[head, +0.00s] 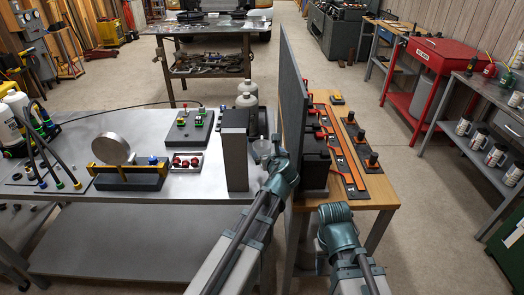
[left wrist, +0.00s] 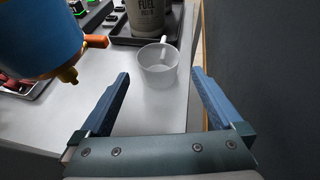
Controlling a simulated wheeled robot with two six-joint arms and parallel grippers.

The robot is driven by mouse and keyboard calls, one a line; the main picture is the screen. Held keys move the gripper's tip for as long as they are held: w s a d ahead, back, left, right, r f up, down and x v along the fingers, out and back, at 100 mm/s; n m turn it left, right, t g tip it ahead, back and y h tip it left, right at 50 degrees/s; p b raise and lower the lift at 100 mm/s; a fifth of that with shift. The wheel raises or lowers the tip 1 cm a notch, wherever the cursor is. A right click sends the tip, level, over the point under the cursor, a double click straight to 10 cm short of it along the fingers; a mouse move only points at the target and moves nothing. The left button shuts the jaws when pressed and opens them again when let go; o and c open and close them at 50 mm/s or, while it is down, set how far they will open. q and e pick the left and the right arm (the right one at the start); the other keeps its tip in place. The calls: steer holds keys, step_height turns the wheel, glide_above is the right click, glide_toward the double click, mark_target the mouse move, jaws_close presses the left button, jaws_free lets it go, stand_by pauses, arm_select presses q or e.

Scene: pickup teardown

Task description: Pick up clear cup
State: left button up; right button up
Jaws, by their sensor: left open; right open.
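The clear cup (left wrist: 157,77) stands upright on the grey bench top, with its handle toward the far side. It also shows in the head view (head: 262,147), just beyond my left gripper and near the bench's right end. My left gripper (left wrist: 161,88) is open, with its blue fingers spread to either side of the cup's near side. The cup appears ahead of or between the fingertips, and I see no contact. In the head view my left gripper (head: 277,166) partly hides the bench edge. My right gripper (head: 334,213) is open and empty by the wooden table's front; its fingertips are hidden.
A fuel bottle (left wrist: 147,14) stands in a black tray behind the cup. A blue cylinder (left wrist: 42,35) with an orange spout is close on the left. A tall dark box (head: 235,150) stands left of the cup. A dark upright panel (head: 291,100) rises on the right.

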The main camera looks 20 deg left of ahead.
mark_target(261, 144)
arm_select(q)
steer(key=shift+b+x, duration=1.25)
steer(key=shift+x, duration=2.25)
steer(key=shift+s, duration=0.1)
steer(key=c, duration=1.1)
